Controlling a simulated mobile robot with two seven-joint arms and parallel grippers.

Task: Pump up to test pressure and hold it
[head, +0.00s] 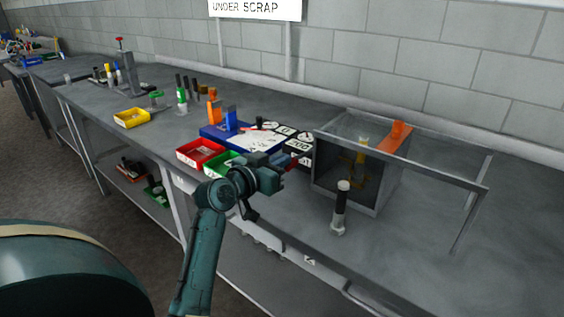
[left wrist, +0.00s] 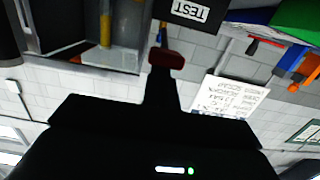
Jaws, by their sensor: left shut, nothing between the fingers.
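The box has a dark inside, a clear guard in a grey frame, and a yellow fitting (head: 362,146) within. Black and white gauge or display panels (head: 299,146) stand left of the box. My left gripper (head: 291,163) is shut and empty, in front of these panels and left of the lever, apart from it. In the left wrist view, the shut red fingertips (left wrist: 166,60) show below a TEST label (left wrist: 190,11). I cannot read the pressure.
A red bin (head: 200,151) and a green bin (head: 222,164) sit near the front edge, left of my gripper. A blue board (head: 215,133) lies behind them. An orange block (head: 396,137) is by the box. The bench right of the box is clear.

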